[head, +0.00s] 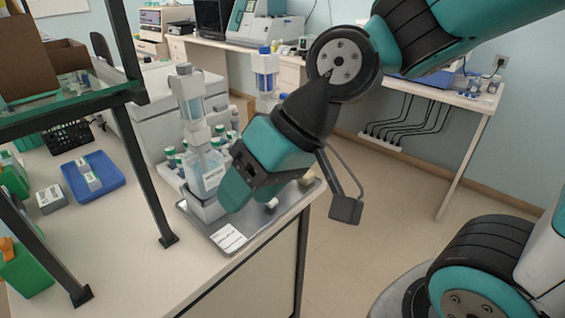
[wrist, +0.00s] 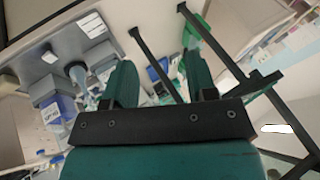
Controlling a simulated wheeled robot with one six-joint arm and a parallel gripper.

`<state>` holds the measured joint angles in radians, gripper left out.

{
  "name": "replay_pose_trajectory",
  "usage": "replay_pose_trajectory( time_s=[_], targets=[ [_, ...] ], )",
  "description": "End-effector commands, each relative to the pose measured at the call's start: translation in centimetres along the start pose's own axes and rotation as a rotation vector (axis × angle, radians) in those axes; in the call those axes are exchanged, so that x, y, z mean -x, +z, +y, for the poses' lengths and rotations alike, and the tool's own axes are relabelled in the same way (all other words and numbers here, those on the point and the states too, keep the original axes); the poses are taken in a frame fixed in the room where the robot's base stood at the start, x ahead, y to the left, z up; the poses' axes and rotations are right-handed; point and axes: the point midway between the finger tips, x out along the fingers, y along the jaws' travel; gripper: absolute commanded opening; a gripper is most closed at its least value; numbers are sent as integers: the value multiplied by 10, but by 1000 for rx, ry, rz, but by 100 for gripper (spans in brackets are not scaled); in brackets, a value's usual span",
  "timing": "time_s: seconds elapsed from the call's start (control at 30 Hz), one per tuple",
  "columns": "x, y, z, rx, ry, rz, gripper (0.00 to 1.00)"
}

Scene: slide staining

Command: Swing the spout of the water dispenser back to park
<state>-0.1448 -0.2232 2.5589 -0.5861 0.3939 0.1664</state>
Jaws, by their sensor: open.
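A bottle-top dispenser (head: 193,108) with a clear barrel and grey cap stands on a labelled bottle (head: 207,172), on a grey tray (head: 228,248). Its label is too small to read surely. A second dispenser (head: 265,68) with a blue cap stands behind it. I cannot make out a spout on either; my gripper and arm cover part of that area. My gripper (head: 235,192) is just right of the front dispenser's bottle, pointing down-left. In the wrist view my gripper (wrist: 160,75) has its two teal fingers wide apart, with nothing held between them.
Several small capped bottles (head: 172,158) stand behind the front dispenser. A black-framed shelf (head: 150,190) rises on the left. A blue tray (head: 93,179) and a grey box (head: 50,198) lie beyond its post.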

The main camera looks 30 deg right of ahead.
Motion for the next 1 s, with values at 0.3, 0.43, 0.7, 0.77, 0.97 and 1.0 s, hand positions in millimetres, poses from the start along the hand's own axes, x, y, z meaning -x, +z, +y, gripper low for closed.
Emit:
replay_pose_trajectory(
  time_s=[0.3,0.43,0.7,0.77,0.97,1.0],
  targets=[
    [34,33,-14,188,74,-216,52],
    [38,38,-15,213,84,-249,52],
    [39,40,-14,219,87,-256,52],
    [39,40,-14,220,87,-257,52],
    [42,48,-14,253,99,-300,22],
    [42,48,-14,253,98,-300,13]
  ],
)
